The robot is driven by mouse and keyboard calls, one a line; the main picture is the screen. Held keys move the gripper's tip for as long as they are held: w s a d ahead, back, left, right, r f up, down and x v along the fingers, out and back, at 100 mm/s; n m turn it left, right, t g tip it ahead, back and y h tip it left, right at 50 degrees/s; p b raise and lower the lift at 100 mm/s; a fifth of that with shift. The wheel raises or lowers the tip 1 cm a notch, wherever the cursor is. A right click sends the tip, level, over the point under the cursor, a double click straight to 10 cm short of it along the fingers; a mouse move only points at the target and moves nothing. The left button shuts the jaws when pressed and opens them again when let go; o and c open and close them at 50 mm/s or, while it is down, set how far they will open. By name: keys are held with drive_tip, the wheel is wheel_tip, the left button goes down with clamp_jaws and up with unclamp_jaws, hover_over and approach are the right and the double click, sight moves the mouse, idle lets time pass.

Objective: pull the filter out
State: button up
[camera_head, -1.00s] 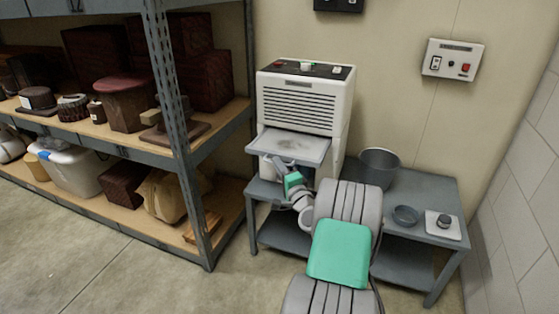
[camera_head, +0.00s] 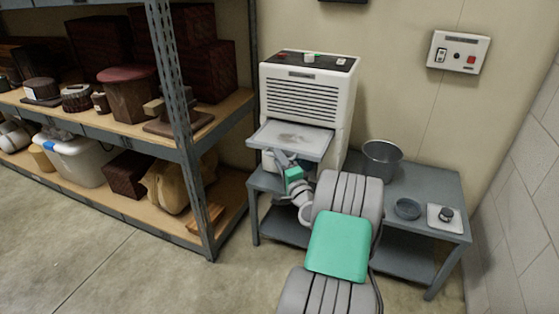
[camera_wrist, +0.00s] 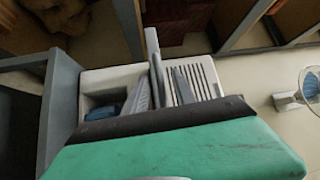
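The white dehumidifier (camera_head: 306,98) stands on the grey table, grille facing forward. Its filter (camera_head: 291,139), a flat grey-framed panel with a dusty patch, sticks out level from below the grille; its rear edge is at the housing. My gripper (camera_head: 280,158) is at the filter's front edge, from below and in front. In the wrist view my gripper (camera_wrist: 162,82) has its two fingers on either side of the filter, a thin upright edge (camera_wrist: 153,52). A gap seems to show on the right finger's side. The white housing with its grille (camera_wrist: 205,78) lies behind.
A grey bin (camera_head: 381,158), a dark round dish (camera_head: 407,208) and a white plate with a dark knob (camera_head: 445,216) are on the table (camera_head: 432,180) to the right. Loaded shelves (camera_head: 195,140) stand close at the left. A control box (camera_head: 458,52) hangs on the wall.

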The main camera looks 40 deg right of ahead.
drive_tip(key=v, duration=0.7)
drive_tip(key=shift+s, duration=0.35)
drive_tip(key=shift+a, duration=0.15)
drive_tip(key=w+a+r+n+g+y+p, duration=0.2)
drive_tip(key=w+a+r+n+y+p, duration=0.15)
drive_tip(key=a, duration=0.45)
drive_tip(key=w+a+r+n+g+y+p, duration=0.25)
drive_tip(key=a+r+n+p, duration=0.2)
drive_tip(key=a, duration=0.35)
drive_tip(key=w+a+r+n+g+y+p, duration=0.25)
drive_tip(key=a+n+p, duration=0.25)
drive_tip(key=a, duration=0.3)
drive_tip(key=s+a+r+n+g+p, duration=0.2)
drive_tip(key=s+a+r+n+p, duration=0.15)
drive_tip(key=a, duration=0.25)
drive_tip(key=s+a+r+n+g+h+p, duration=0.1)
drive_tip(key=s+a+r+n+g+p, duration=0.1)
drive_tip(key=s+r+p, duration=0.3)
drive_tip(key=s+a+r+n+g+h+p, duration=0.1)
drive_tip(key=s+a+r+g+h+p, duration=0.1)
drive_tip(key=s, duration=1.2)
wheel_tip(320, 180, up, 5)
drive_tip(key=a+g+p, duration=0.1)
drive_tip(key=g+p, duration=0.1)
drive_tip(key=p, duration=0.1)
drive_tip(key=shift+a+f+n, duration=0.2)
drive_tip(key=shift+a+n, duration=0.15)
